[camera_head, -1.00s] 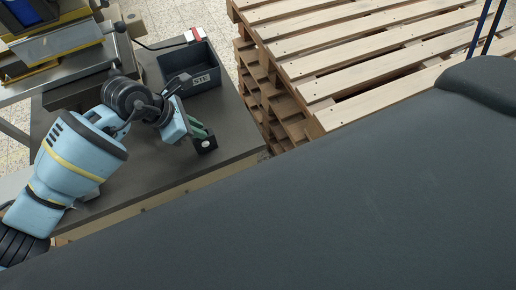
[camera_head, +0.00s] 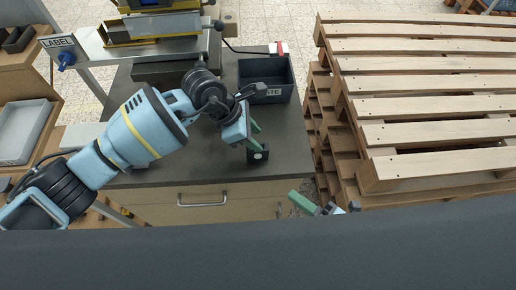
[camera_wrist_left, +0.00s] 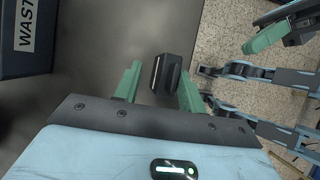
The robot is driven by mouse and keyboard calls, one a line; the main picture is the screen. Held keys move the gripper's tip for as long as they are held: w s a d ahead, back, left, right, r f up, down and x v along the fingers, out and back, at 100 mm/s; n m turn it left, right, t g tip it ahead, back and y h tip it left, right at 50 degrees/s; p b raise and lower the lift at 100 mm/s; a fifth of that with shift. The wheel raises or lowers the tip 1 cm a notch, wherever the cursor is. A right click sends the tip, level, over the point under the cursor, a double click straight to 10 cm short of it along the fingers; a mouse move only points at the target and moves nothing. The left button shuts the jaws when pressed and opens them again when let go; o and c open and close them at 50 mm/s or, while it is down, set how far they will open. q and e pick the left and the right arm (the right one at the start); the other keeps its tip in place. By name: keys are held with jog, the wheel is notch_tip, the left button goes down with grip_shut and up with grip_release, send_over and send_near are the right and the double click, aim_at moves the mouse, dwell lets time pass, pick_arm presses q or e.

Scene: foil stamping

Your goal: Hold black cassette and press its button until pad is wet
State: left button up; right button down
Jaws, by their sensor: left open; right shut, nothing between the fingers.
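The black cassette (camera_head: 259,156) stands near the front right edge of the dark table. In the left wrist view the cassette (camera_wrist_left: 168,73) shows between the fingertips, with a gap on both sides. My left gripper (camera_head: 258,139) is open at the cassette; it also shows in the left wrist view (camera_wrist_left: 158,80). My right gripper (camera_head: 304,204) is shut and empty, below and right of the cassette, off the table's front edge. It appears at the upper right of the left wrist view (camera_wrist_left: 268,38). I cannot make out the cassette's button or pad.
A dark bin (camera_head: 280,95) labelled WASTE in the wrist view (camera_wrist_left: 62,62) stands behind the cassette. The stamping machine (camera_head: 165,28) is at the back left. Wooden pallets (camera_head: 425,105) are stacked to the right. A drawer handle (camera_head: 203,204) is on the table's front.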

pick_arm(q)
jog(key=shift+s+a+f, duration=0.1)
jog(key=shift+f, duration=0.2)
jog(key=v, duration=1.2)
jog(key=shift+r, duration=0.3)
